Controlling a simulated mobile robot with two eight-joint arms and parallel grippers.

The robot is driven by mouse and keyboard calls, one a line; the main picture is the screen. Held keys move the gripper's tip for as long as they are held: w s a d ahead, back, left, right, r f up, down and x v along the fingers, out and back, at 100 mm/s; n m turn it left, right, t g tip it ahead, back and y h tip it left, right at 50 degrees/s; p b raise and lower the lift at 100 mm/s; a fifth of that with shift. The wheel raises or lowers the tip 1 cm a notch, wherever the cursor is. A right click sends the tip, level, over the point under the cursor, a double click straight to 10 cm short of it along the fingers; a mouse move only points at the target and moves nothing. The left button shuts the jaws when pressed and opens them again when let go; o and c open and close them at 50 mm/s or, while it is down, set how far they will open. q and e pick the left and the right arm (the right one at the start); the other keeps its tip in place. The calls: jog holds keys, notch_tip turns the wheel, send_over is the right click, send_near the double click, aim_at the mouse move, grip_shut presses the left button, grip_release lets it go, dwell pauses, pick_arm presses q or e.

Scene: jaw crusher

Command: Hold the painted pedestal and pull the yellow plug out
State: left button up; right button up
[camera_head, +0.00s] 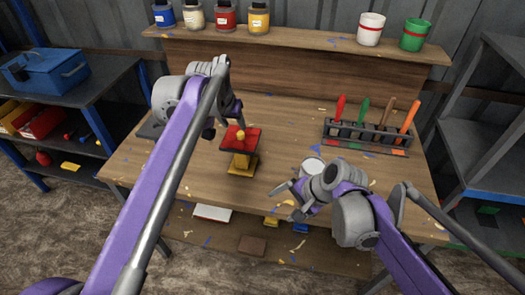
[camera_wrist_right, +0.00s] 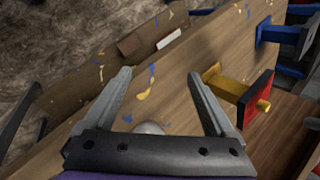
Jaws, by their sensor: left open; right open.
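The painted pedestal (camera_head: 242,160) stands upright on the wooden workbench, with a red top plate and a yellow stem and base. In the right wrist view the pedestal (camera_wrist_right: 228,87) is at the right, looking tilted. The yellow plug (camera_head: 240,134) sits at the middle of the red top; it also shows in the right wrist view (camera_wrist_right: 263,106). My left gripper (camera_head: 225,123) is open just behind and left of the pedestal, apart from it as far as I can tell. My right gripper (camera_head: 283,202) is open and empty, right and in front of the pedestal; its spread fingers (camera_wrist_right: 158,78) show in the wrist view.
A rack (camera_head: 365,138) of colour-handled tools stands at the back right of the bench. Paint jars (camera_head: 225,18) and two buckets (camera_head: 371,29) line the raised back shelf. A lower shelf (camera_head: 280,250) holds small blocks. The bench around the pedestal is mostly clear, with paint flecks.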

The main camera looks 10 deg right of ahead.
jog(key=w+a+m+y, duration=0.35)
jog(key=w+m, duration=0.25)
jog(key=w, duration=0.6)
jog(key=m+y, duration=0.4)
jog(key=m, duration=0.2)
send_near(235, 155)
jog(key=w+f, duration=0.2)
jog(key=shift+d+f, duration=0.15)
jog(key=shift+f, duration=0.2)
jog(key=x, duration=1)
jog(key=shift+w+a, duration=0.2)
jog(key=shift+a, duration=0.1)
grip_shut()
